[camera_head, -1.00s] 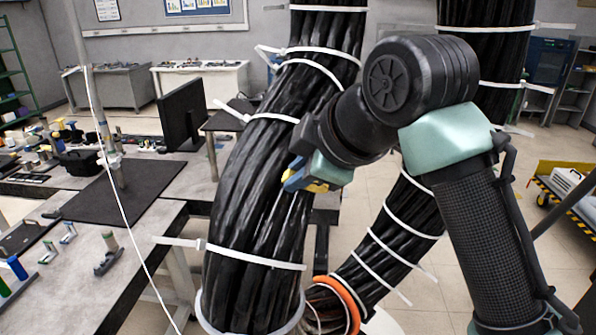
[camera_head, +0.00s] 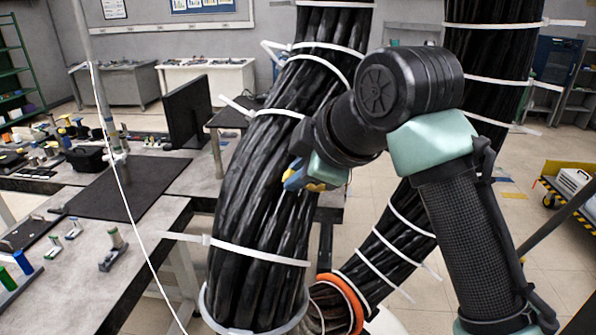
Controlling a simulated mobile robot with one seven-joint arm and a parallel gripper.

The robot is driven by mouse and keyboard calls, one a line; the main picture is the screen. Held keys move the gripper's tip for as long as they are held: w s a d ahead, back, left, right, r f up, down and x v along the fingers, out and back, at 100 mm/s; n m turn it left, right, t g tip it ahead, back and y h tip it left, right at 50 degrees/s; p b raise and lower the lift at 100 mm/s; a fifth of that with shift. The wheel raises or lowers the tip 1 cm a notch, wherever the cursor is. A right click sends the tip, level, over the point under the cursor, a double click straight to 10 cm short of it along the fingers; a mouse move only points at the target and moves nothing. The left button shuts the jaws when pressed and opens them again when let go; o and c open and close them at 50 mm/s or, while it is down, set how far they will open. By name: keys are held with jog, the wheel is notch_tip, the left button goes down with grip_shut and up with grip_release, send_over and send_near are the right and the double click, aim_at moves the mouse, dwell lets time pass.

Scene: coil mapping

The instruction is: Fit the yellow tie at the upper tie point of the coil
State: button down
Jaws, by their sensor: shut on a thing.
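The coil (camera_head: 255,205) is a thick bundle of black cables, upright in the middle of the head view, bound by several white ties. One white tie (camera_head: 250,252) wraps its lower part, with its tail out to the left. My gripper (camera_head: 297,181) is at the right side of the coil, between this lower tie and the ones above. It is shut on the yellow tie (camera_head: 317,186), of which only a small yellow piece shows by the blue fingertips. My wrist hides part of the coil's right side. I cannot tell whether the tie touches the cables.
A second black cable bundle (camera_head: 493,50) with white ties stands at the right, behind my arm. An orange ring (camera_head: 345,292) is around cables at the bottom. A workbench (camera_head: 70,285) with tools is at the left, and a yellow cart (camera_head: 572,185) at the far right.

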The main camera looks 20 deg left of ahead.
jog(key=shift+w+a+f, duration=0.25)
jog(key=shift+a+f, duration=0.1)
jog(key=shift+f, duration=0.1)
dwell(0.8)
jog(key=c, duration=0.8)
grip_release()
jog(key=shift+o, duration=0.2)
jog(key=shift+r, duration=0.1)
jog(key=b+v, duration=0.4)
jog(key=v, duration=0.9)
jog(key=w+a+r+m+t+y, duration=0.2)
jog(key=w+r+m+t+y, duration=0.15)
jog(key=r+m+t, duration=0.55)
jog(key=s+d+r+m+t+h, duration=0.3)
jog(key=s+d+m+t+h, duration=0.8)
jog(key=d+m+t, duration=0.1)
jog(key=shift+s+d+r+t, duration=0.3)
jog(key=shift+s+d+t, duration=0.1)
